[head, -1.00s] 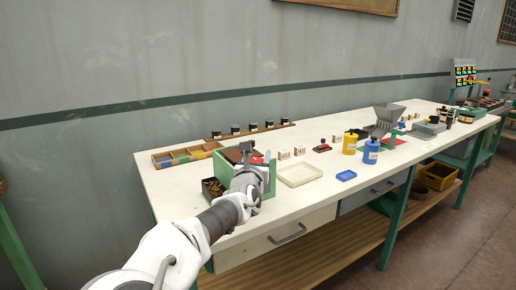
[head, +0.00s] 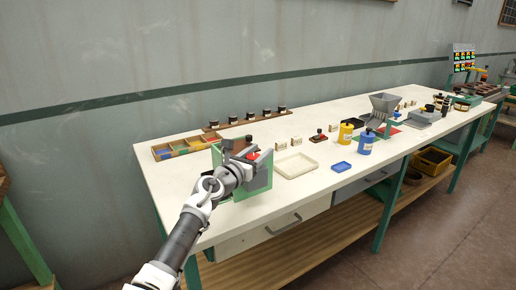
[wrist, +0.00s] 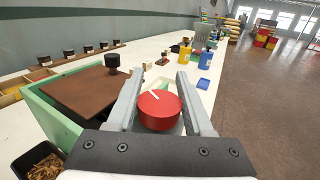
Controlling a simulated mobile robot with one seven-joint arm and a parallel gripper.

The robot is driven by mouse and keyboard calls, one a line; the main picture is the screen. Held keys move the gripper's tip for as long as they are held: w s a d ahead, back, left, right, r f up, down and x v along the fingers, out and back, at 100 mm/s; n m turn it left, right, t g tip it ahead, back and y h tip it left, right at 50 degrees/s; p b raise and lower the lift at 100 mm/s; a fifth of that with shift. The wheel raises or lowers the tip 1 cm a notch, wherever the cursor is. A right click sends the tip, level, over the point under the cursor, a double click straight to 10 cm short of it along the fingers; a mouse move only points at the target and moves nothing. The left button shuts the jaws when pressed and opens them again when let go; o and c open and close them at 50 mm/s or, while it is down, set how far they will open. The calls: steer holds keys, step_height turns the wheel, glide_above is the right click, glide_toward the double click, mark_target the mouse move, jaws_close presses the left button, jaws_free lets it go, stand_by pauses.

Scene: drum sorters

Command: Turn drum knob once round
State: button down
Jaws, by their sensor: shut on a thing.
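The drum knob (wrist: 160,108) is a round red knob with a white line on its top, seen in the wrist view. The line points up and to the left in that view. My gripper (wrist: 160,105) has one finger on each side of the knob and is shut on it. The green sorter box (wrist: 66,120) with a brown top lies just left of the knob. In the head view my gripper (head: 252,165) hides most of the sorter, and only a bit of red shows there.
A cream tray (head: 296,166) lies to the right of the sorter. A compartment tray (head: 180,148) stands behind it. Blue (head: 366,143) and yellow (head: 345,133) bottles stand further right. A dark bin of brown bits (wrist: 42,165) sits beside the sorter.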

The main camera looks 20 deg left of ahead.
steer(key=m+h+p, duration=0.1)
steer(key=m+g+h+p, duration=0.1)
steer(key=h, duration=0.1)
steer(key=m+g+h+p, duration=0.1)
steer(key=h, duration=0.1)
steer(key=shift+s+d+r+p, duration=0.1)
steer(key=shift+d+r+p, duration=0.15)
steer(key=shift+d+p, duration=0.1)
steer(key=m+g+h+p, duration=0.2)
steer(key=shift+s+d+f+m+h+p, duration=0.15)
steer(key=shift+d+m+h+p, duration=0.15)
steer(key=shift+h, duration=0.1)
steer(key=shift+s+f+m+g+h, duration=0.1)
steer(key=shift+f+m+g+h, duration=0.2)
steer(key=shift+h, duration=0.1)
steer(key=shift+c, duration=1.4)
jaws_free()
steer(key=shift+r, duration=0.1)
steer(key=p+v, duration=0.1)
steer(key=v, duration=1.6)
steer(key=shift+s+a+r, duration=0.1)
steer(key=shift+r, duration=0.05)
